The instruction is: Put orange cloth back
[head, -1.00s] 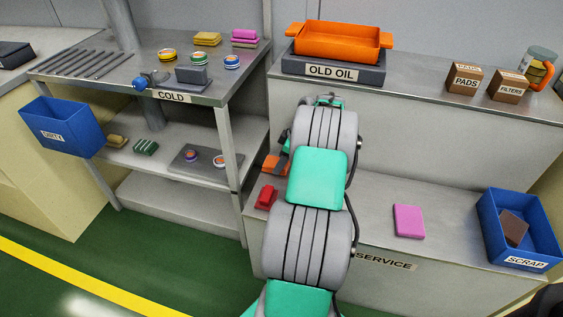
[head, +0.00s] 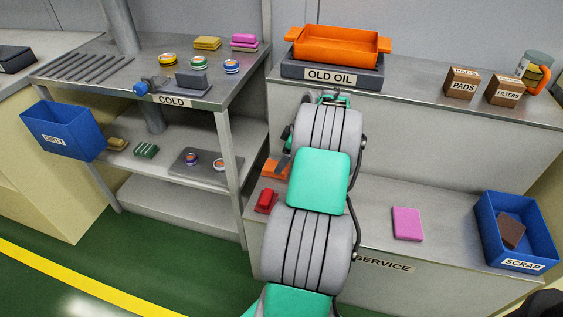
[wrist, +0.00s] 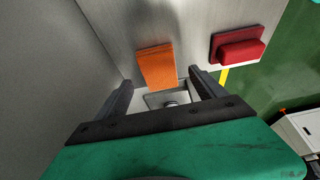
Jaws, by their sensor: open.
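The orange cloth (head: 273,168) lies on the lower service surface, partly hidden behind my arm in the head view. In the wrist view the orange cloth (wrist: 157,66) is a folded flat rectangle, just beyond and between my fingertips. My gripper (wrist: 163,84) is open, with nothing held between its fingers. It points toward the cloth; whether a finger touches it I cannot tell. In the head view my arm hides most of the gripper.
A grey square piece (wrist: 170,98) sits between the fingers' view. A pink cloth (head: 407,224) and the blue SCRAP bin (head: 515,264) are right. The blue DIRTY bin (head: 62,132) hangs left.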

